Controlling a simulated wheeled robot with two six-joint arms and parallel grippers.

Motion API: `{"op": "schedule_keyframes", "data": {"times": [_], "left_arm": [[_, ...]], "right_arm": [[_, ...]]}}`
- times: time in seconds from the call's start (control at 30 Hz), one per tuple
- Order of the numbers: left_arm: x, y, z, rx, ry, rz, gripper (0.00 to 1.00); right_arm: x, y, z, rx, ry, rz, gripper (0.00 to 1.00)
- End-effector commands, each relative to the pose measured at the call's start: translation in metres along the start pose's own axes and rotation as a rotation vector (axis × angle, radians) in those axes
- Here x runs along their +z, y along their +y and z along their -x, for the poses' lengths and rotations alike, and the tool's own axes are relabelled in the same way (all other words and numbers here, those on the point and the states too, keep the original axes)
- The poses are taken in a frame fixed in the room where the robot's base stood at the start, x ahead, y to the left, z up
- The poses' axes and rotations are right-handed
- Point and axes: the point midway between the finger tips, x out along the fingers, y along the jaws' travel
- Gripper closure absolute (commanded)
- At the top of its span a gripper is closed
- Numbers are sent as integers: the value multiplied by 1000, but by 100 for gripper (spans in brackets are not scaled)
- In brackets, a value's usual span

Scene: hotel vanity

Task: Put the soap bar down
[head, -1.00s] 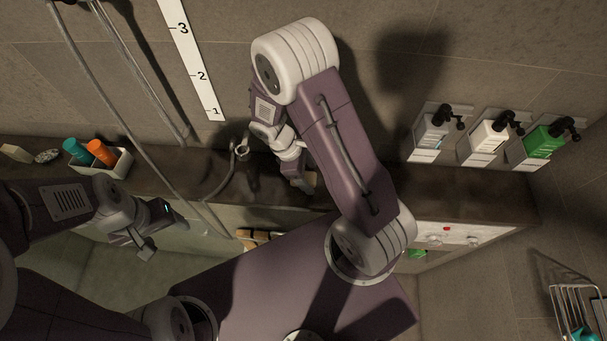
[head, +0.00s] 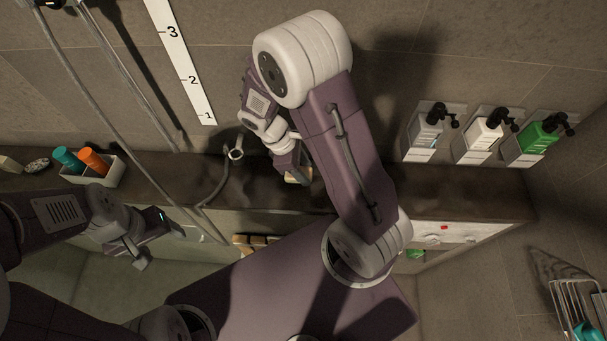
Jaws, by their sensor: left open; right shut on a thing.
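My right gripper (head: 292,170) points down at the dark ledge (head: 440,192) below the wall. It is shut on a small pale tan thing (head: 299,177), which looks like the soap bar. Only a little of it shows beside the fingers. It is at or just above the ledge; I cannot tell whether it touches. My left gripper (head: 160,246) is open and empty, low at the left, in front of the ledge and over the tub.
A white caddy (head: 104,173) with a teal and an orange bottle stands on the ledge at left, beside a pale block (head: 10,164) and a speckled oval (head: 37,165). A hose (head: 222,180) curls left of my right gripper. Dispensers (head: 480,135) hang at right. The ledge right of my arm is clear.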

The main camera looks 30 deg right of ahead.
Motion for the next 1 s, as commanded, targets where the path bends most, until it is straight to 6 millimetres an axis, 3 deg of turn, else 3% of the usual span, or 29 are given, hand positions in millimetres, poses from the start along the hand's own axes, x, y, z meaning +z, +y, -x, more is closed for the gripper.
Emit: {"op": "schedule_keyframes", "data": {"times": [0.3,0.5,0.67,1.0], "left_arm": [[2,0,-18,0,0,0,30],[2,0,-19,0,0,0,30],[2,0,-20,0,0,0,30],[2,0,-20,0,0,0,30]], "right_arm": [[83,-19,11,2,2,-6,100],[120,-28,18,0,1,-5,100],[130,-30,20,-1,0,-1,100],[130,-30,20,0,-1,2,100]]}}
